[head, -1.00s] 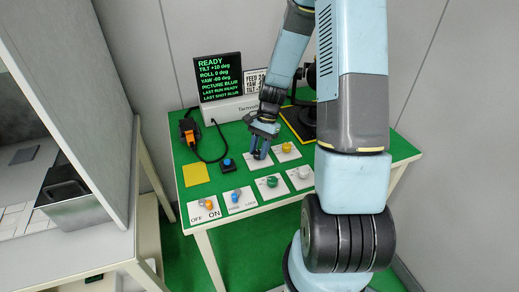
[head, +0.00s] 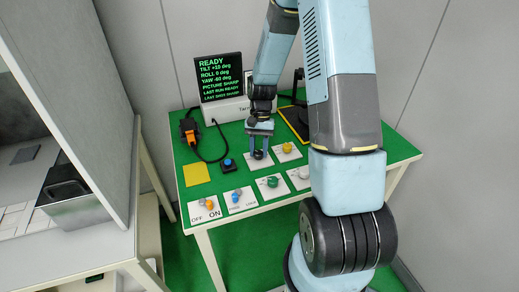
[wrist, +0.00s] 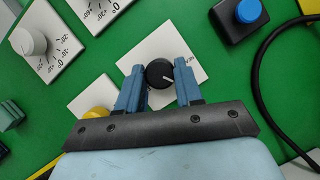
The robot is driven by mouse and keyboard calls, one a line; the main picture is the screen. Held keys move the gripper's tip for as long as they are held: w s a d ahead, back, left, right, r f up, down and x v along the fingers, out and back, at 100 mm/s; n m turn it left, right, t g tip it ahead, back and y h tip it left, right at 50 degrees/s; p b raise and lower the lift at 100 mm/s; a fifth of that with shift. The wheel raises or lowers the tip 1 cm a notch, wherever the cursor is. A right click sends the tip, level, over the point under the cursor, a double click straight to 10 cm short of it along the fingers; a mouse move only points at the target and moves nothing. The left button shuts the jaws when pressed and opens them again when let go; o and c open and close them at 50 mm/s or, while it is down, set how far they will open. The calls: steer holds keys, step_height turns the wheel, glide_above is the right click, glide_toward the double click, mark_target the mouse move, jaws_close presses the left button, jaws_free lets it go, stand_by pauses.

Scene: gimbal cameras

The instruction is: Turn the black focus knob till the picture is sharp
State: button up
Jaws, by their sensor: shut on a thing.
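The black focus knob (wrist: 159,74) with a white pointer line sits on a white plate (wrist: 188,55) in the wrist view. My gripper (wrist: 159,82) has its two blue fingers on either side of the knob, shut on it. The black screen (head: 221,77) at the back of the table shows green text, including "READY", "YAW -60 deg" and "PICTURE SHARP".
A green knob (head: 271,182), a yellow knob (head: 287,148) and a white knob (wrist: 29,41) stand on plates nearby. A blue button (head: 228,163), a yellow square (head: 196,174) and OFF/ON switch (head: 207,204) lie to the left. A black cable (wrist: 263,90) curves near the button.

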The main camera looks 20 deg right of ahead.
stand_by(0.4)
steer(key=o, duration=1)
steer(key=shift+o, duration=0.2)
steer(key=shift+r, duration=0.1)
steer(key=v, duration=1.3)
steer(key=shift+w+r, duration=0.2)
steer(key=shift+r, duration=0.05)
stand_by(0.3)
